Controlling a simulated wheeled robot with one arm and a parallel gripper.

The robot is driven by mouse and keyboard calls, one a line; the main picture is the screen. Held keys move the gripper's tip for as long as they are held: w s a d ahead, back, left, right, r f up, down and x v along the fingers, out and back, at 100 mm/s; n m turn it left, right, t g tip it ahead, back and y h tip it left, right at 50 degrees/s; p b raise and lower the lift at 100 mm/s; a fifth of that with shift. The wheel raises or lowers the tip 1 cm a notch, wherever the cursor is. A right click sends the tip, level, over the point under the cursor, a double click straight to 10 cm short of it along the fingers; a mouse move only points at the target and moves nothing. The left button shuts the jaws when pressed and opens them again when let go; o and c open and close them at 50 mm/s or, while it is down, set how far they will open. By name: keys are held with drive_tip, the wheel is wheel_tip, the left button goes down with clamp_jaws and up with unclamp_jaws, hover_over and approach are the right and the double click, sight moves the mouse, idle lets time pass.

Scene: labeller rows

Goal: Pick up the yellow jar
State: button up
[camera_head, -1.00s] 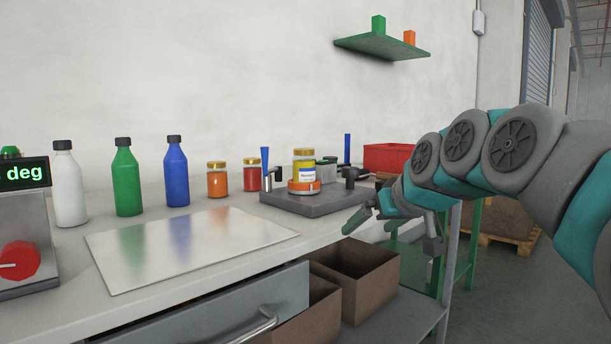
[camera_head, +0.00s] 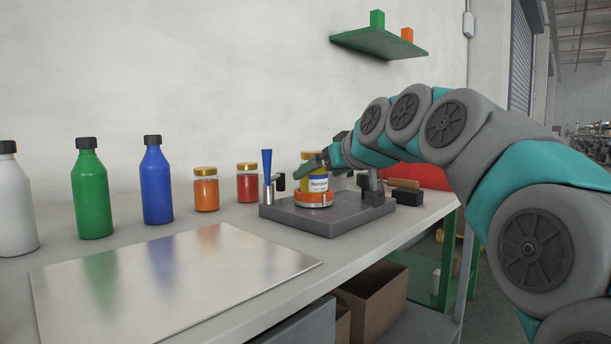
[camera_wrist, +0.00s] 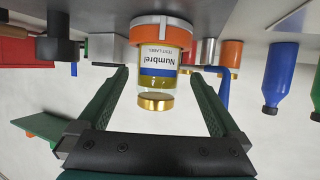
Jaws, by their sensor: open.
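The yellow jar (camera_head: 312,170) has a gold lid and a white and blue label reading "Numbrel". It stands upright in an orange ring (camera_head: 313,199) on a grey labelling fixture (camera_head: 335,215). In the wrist view the jar (camera_wrist: 160,68) appears upside down, between the fingers and near their tips. My gripper (camera_wrist: 162,80) is open, with a green finger on each side of the jar and a visible gap to each. In the head view my gripper (camera_head: 318,163) reaches the jar from the right and partly covers its upper part.
A blue-handled clamp (camera_head: 268,175) stands left of the jar and a dark clamp (camera_head: 371,182) stands right. Orange (camera_head: 206,189) and red (camera_head: 247,182) jars and several bottles line the wall. A shiny metal plate (camera_head: 170,280) lies in front. A red bin (camera_head: 415,175) is behind my arm.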

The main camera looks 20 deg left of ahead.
sight(307, 180)
drive_tip(key=shift+x, duration=3.75)
drive_tip(key=shift+d+f, duration=0.15)
drive_tip(key=shift+f, duration=0.05)
drive_tip(key=shift+c, duration=0.4)
drive_tip(key=c, duration=1.5)
clamp_jaws()
drive_tip(key=shift+r, duration=0.1)
